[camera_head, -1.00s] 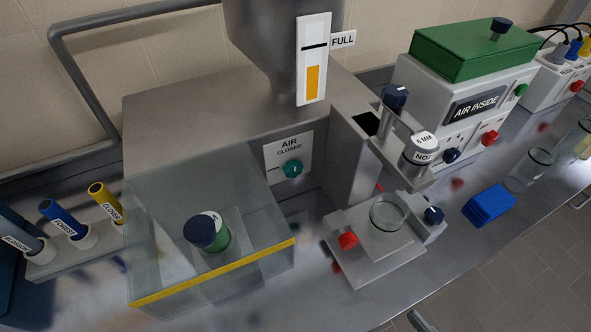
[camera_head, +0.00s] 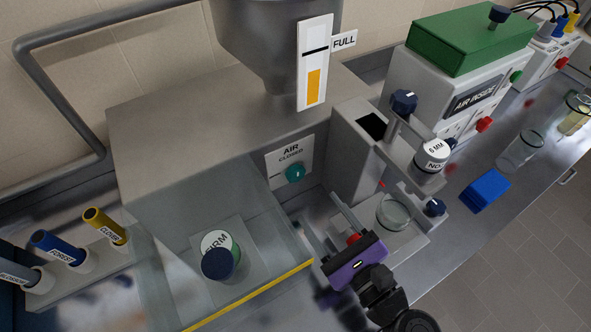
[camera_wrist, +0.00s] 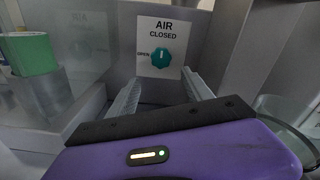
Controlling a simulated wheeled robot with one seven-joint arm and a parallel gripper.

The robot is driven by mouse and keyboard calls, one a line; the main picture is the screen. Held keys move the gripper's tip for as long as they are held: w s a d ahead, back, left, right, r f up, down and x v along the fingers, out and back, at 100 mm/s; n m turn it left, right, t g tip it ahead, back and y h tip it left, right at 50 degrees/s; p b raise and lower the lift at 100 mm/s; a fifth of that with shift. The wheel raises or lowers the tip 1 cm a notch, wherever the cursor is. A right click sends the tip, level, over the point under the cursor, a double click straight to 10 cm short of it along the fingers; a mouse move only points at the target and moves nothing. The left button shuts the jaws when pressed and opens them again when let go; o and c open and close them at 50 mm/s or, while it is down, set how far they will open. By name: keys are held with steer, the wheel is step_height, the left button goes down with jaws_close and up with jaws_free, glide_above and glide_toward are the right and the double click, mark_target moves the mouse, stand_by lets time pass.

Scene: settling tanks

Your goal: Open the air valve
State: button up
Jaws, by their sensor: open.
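The air valve is a teal knob (camera_head: 295,174) on a white plate (camera_head: 272,178) marked AIR CLOSED, on the grey machine's front wall. In the wrist view the knob (camera_wrist: 160,57) is straight ahead, with OPEN printed at its left and its white mark pointing up towards CLOSED. My gripper (camera_head: 338,220) is in front of the machine, its purple body low and its fingers pointing towards the wall. In the wrist view the fingers (camera_wrist: 160,92) are apart with nothing between them, short of and below the knob.
A clear box with a yellow edge (camera_head: 262,291) stands left of my gripper, over a blue-capped green container (camera_head: 222,262). A hopper marked FULL (camera_head: 270,45) is above.

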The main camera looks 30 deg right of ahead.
mark_target(298, 177)
steer(key=shift+m, duration=0.6)
steer(key=w+p, duration=0.1)
steer(key=w, duration=0.1)
steer(key=w+p, duration=0.1)
steer(key=w, duration=0.2)
steer(key=w+r+p, duration=0.1)
steer(key=w, duration=0.1)
steer(key=shift+w+p, duration=0.3)
steer(key=shift+w+f, duration=0.15)
steer(key=shift+w, duration=0.5)
steer(key=shift+c, duration=0.5)
jaws_close()
